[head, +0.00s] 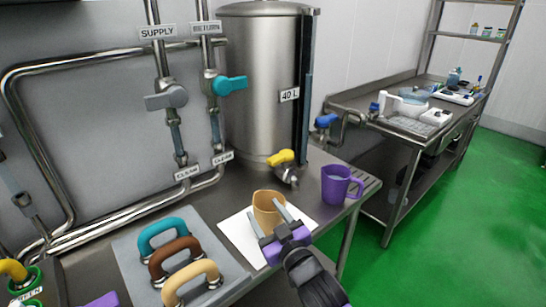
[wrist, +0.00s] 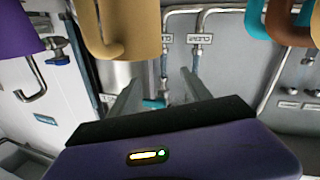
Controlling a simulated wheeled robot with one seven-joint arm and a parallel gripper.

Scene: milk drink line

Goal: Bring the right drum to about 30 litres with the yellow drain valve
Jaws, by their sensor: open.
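A tall steel drum (head: 262,85) with a "40 L" label (head: 289,95) stands on the steel counter in the head view. A dark blue upright strip (head: 303,90) runs down its right side; I cannot read a level there. The yellow drain valve handle (head: 280,157) sits low on the drum's front. My gripper (head: 268,218) is open and empty, in front of and below the valve, apart from it. It overlaps a tan jug (head: 268,202) in the picture; I cannot tell whether they touch. In the wrist view, the open fingers (wrist: 160,90) show nothing held.
The tan jug stands on a white sheet (head: 235,232). A purple jug (head: 340,184) stands right of the valve. Teal, brown and tan handles (head: 175,246) lie on a grey mat at front left. Pipes with grey (head: 166,98) and teal (head: 230,86) valves line the wall.

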